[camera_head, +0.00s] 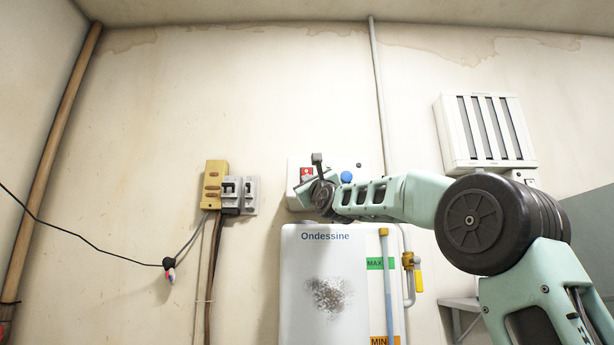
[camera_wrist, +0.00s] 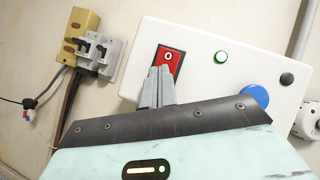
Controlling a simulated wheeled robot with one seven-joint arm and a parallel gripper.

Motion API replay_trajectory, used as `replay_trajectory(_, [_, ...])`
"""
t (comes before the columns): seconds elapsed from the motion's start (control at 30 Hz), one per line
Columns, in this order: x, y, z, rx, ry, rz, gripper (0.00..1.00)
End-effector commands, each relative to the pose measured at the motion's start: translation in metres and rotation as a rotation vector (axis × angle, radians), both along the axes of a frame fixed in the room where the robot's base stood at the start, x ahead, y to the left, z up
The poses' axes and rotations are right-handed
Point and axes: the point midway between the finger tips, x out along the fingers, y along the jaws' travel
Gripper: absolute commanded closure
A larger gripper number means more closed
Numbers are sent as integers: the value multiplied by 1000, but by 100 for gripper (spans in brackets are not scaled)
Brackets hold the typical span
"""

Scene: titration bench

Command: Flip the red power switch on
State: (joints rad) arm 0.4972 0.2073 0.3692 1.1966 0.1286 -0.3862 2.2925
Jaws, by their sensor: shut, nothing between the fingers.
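The red power switch (camera_wrist: 170,60) is on a white control box (camera_wrist: 206,62) on the wall, with a "0" mark showing on its upper part. My gripper (camera_wrist: 160,70) is shut and empty, its grey fingertips in front of the lower part of the switch and hiding it. I cannot tell whether the tips touch it. In the head view the switch (camera_head: 306,172) shows as a small red patch at the box's upper left, and my arm covers much of the box.
A white "Ondessine" tank (camera_head: 318,285) stands below.

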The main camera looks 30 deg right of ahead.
Motion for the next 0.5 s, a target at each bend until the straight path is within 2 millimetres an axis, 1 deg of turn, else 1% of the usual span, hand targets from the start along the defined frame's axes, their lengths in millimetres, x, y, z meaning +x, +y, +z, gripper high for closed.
replay_trajectory(0.17, [-4,3,-1,0,-1,0,100])
replay_trajectory(0.5, [-26,17,-2,0,-1,1,100])
